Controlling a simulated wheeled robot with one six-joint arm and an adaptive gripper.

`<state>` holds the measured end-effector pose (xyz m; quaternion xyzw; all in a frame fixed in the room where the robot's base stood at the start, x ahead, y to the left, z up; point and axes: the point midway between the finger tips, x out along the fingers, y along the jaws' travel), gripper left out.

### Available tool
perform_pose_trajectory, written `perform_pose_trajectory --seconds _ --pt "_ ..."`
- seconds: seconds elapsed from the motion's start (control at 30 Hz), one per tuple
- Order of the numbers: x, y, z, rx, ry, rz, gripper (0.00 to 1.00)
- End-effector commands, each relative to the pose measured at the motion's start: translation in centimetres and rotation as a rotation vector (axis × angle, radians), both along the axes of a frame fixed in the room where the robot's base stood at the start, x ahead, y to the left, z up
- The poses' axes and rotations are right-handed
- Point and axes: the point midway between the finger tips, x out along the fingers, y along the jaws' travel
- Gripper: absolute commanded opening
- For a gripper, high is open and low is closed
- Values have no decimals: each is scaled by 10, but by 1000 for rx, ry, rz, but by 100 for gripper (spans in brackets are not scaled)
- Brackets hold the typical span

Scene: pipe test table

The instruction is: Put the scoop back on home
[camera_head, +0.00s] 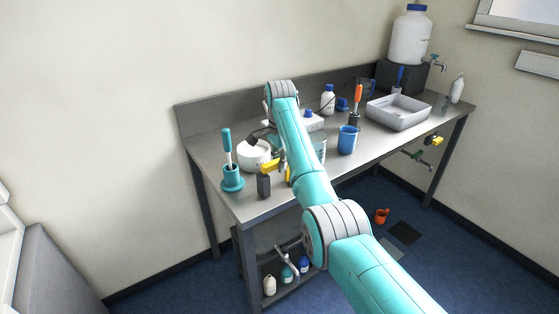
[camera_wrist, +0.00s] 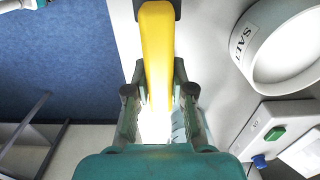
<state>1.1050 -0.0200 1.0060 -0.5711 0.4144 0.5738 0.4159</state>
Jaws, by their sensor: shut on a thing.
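My gripper (camera_wrist: 158,95) is shut on a yellow handle, which I take to be the scoop (camera_wrist: 157,50). The handle runs from between the fingers to the top of the wrist view, where it meets a dark grey part. In the head view the yellow piece (camera_head: 268,167) shows just left of my arm, above a dark grey upright block (camera_head: 264,186) near the table's front edge. I cannot tell whether that block is the home or part of the scoop. My arm hides most of the gripper there.
A white bowl marked SALT (camera_wrist: 284,45) is right of the handle; it also shows in the head view (camera_head: 251,158). A teal holder with a brush-like tool (camera_head: 231,176) stands left. A blue beaker (camera_head: 347,140) and grey basin (camera_head: 398,114) are right. A white device (camera_wrist: 275,130) lies close by.

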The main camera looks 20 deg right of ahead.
Motion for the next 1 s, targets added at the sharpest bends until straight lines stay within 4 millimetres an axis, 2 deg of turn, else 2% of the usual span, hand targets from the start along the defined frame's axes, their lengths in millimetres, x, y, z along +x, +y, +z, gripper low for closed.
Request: perform_pose_trajectory --seconds 0.87,0.9,1.0 --pt "0 0 -7 0 0 0 0" --pt "0 0 -7 0 0 0 30" --pt "0 0 -7 0 0 0 52"
